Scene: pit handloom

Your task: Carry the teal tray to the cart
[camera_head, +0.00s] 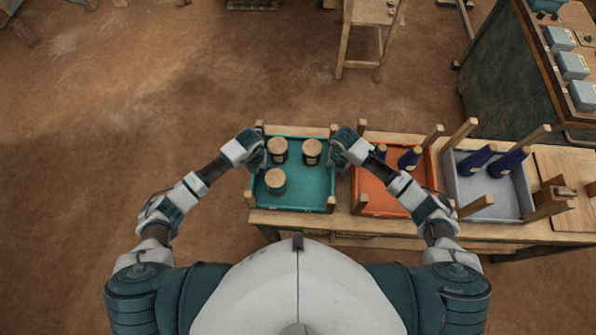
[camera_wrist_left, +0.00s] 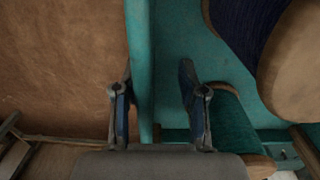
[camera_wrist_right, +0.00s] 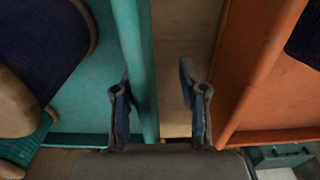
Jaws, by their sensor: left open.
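No cart can be identified for certain.
Wooden posts rise around the trays. A dark green cabinet (camera_head: 505,75) with pale boxes stands at upper right. The brown floor (camera_head: 110,110) at left is clear.

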